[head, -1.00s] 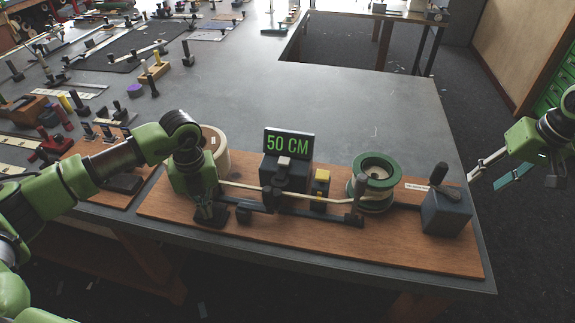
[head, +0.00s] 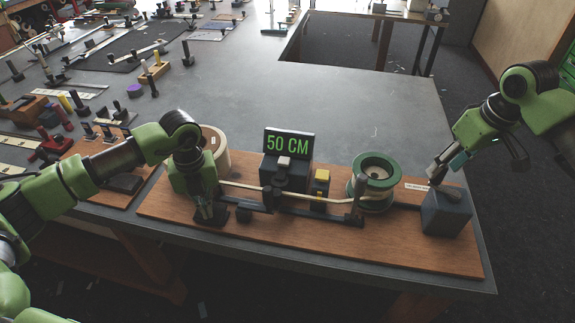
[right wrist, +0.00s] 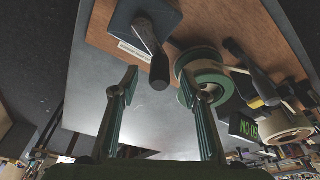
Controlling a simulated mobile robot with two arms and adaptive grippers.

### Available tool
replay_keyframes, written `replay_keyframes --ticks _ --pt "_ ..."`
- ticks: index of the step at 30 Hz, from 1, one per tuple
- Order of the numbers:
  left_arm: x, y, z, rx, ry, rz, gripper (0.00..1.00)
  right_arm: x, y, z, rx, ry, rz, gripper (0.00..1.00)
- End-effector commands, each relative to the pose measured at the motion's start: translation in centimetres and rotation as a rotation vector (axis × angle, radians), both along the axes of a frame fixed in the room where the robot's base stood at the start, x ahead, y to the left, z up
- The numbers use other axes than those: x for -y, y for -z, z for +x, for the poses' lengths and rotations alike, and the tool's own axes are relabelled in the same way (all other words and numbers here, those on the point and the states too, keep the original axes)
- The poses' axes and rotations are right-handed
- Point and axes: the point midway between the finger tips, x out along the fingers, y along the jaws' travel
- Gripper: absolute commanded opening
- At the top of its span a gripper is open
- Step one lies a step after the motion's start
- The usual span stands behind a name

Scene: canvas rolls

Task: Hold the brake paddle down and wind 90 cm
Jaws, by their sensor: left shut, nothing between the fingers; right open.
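The winding station's display (head: 288,144) reads 50 CM. A pale strip runs from the cream roll (head: 217,150) past the display block to the green-flanged spool (head: 375,172). My left gripper (head: 206,212) is shut and empty, pointing down onto the dark paddle (head: 217,219) at the board's left; whether it presses is unclear. My right gripper (head: 474,168) is open above the dark crank box (head: 446,212). In the right wrist view, the crank handle (right wrist: 159,70) appears between the fingertips of my right gripper (right wrist: 158,84), not clasped. The spool (right wrist: 205,78) is beside it.
The wooden board (head: 400,250) lies along the table's front edge. A yellow-topped block (head: 322,176) stands between display and spool. Grey tabletop (head: 290,90) behind the board is clear. Other fixtures crowd the left. Open floor lies right of the table.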

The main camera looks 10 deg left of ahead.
Motion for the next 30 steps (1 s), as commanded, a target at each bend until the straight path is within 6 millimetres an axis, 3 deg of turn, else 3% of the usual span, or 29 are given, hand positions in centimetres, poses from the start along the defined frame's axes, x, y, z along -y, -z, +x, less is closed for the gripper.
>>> replay_keyframes --ticks 9,20,25,30 --pt "0.0 0.3 -0.1 -0.005 0.000 0.002 0.00 -0.4 3.1 0.6 -0.001 0.001 0.001 0.42" --pt "0.0 0.3 -0.1 -0.004 0.000 0.001 0.00 -0.4 3.4 0.8 0.000 0.000 0.000 0.42" --pt "0.0 0.3 -0.1 -0.004 0.000 0.001 0.00 -0.4 3.4 0.7 0.000 0.000 0.000 0.04" --pt "0.0 0.3 -0.1 -0.004 0.000 0.001 0.00 -0.4 3.4 0.7 0.000 0.000 0.000 0.05"
